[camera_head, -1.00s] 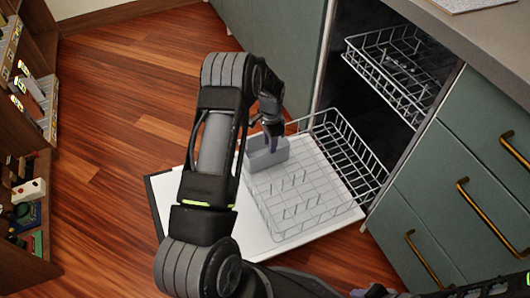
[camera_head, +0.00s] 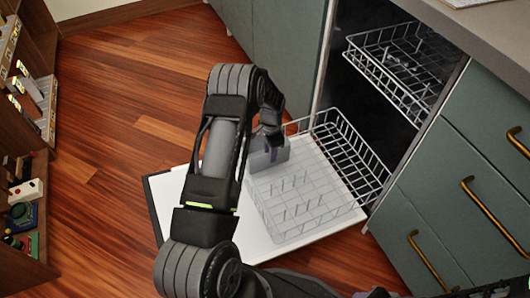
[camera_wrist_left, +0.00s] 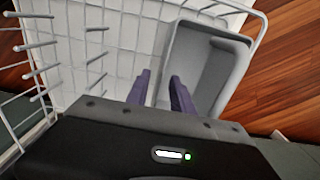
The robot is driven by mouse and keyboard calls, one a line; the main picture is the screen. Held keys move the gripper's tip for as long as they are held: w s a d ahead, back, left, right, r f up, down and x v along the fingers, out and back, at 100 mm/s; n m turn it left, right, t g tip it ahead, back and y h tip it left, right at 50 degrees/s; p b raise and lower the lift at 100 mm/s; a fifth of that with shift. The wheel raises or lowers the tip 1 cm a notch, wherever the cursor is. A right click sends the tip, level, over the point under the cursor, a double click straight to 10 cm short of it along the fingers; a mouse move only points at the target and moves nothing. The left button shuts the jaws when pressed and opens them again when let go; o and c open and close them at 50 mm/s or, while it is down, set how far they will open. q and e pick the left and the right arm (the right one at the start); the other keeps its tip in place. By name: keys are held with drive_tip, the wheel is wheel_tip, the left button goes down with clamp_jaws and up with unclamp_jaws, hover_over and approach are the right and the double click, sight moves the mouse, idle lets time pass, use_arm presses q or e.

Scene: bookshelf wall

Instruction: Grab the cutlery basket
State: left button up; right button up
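In the left wrist view the basket (camera_wrist_left: 222,62) stands right of centre. The two purple fingers of my left gripper (camera_wrist_left: 160,92) are apart, close to the basket's left wall. The right finger overlaps that wall; I cannot tell whether either finger touches it.
The dishwasher door (camera_head: 168,196) lies open under the lower rack. An upper rack (camera_head: 385,68) is partly out above. Green drawers with brass handles (camera_head: 480,203) stand at the right. A bookshelf (camera_head: 28,180) is at the left, with clear wooden floor (camera_head: 120,120) between.

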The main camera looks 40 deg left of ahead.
use_arm(q)
drive_tip(key=shift+c, duration=0.5)
clamp_jaws()
idle(0.8)
